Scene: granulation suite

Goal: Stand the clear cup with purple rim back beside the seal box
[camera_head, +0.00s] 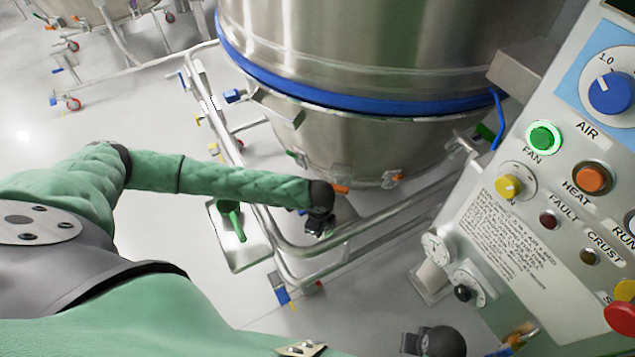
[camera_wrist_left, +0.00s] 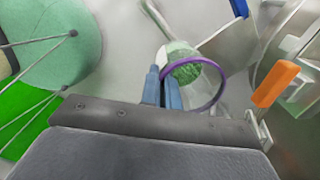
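The clear cup with purple rim (camera_wrist_left: 197,82) shows in the left wrist view, its round mouth facing the camera. Green speckled material shows inside or through it. The two blue fingers of my left gripper (camera_wrist_left: 162,88) are close together at the left side of the rim and appear shut on the cup's wall. In the head view my left gripper (camera_head: 319,228) is a small dark shape by the steel frame, and the cup cannot be made out there. My right gripper (camera_head: 410,343) is a dark shape at the bottom edge; its fingers are unclear. I cannot identify the seal box.
A large steel vessel (camera_head: 340,140) with a blue band stands on a tubular frame (camera_head: 345,243). A metal tray (camera_head: 250,257) with a green item lies left of my left gripper. A control panel (camera_head: 520,235) fills the right side. Floor (camera_head: 165,235) is open at left.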

